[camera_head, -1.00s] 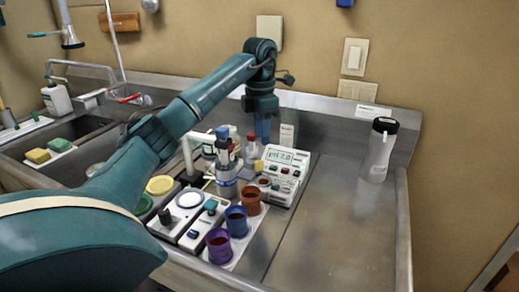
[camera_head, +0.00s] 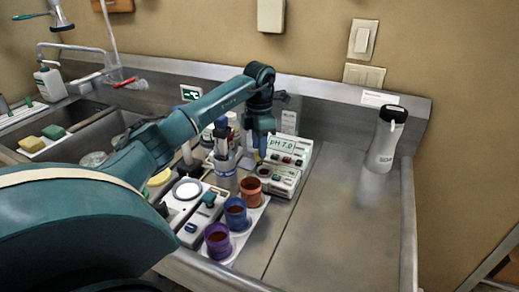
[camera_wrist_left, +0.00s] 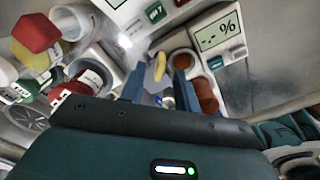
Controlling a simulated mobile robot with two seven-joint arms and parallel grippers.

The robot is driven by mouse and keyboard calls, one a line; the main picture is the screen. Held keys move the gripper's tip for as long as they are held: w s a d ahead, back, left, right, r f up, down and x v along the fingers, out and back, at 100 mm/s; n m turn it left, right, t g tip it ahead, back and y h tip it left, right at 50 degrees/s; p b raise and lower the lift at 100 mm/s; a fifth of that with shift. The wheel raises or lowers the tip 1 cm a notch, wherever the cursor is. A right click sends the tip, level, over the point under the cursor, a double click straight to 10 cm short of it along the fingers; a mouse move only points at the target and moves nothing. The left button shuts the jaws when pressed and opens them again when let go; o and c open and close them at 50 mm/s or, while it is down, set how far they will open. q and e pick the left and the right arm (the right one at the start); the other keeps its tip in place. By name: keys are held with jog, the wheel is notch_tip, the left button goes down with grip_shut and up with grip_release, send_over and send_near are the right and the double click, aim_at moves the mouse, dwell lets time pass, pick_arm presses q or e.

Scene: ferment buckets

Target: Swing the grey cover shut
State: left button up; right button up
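A white meter (camera_head: 278,182) with a round brown well stands in front of the white pH meter (camera_head: 290,148), which reads pH 7.0. A small grey plate, apparently the grey cover (camera_head: 246,163), stands open at the meter's left side with a yellow tab (camera_head: 258,157) at its edge. My left gripper (camera_head: 262,150) points down right at the tab. In the left wrist view its two blue fingers (camera_wrist_left: 160,76) are apart, with the yellow tab (camera_wrist_left: 160,66) showing between them. Contact cannot be told. The meter's display reads "-.- %" there. My right gripper is not in view.
Orange (camera_head: 251,191), blue (camera_head: 236,214) and purple (camera_head: 218,241) cups stand in front on a white tray. Bottles (camera_head: 226,170) crowd the left side. A white shaker bottle (camera_head: 386,138) stands at right. The steel counter (camera_head: 335,215) between is clear.

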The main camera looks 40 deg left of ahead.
pick_arm(q)
jog(key=shift+f, duration=1.15)
jog(key=shift+c, duration=0.5)
grip_shut()
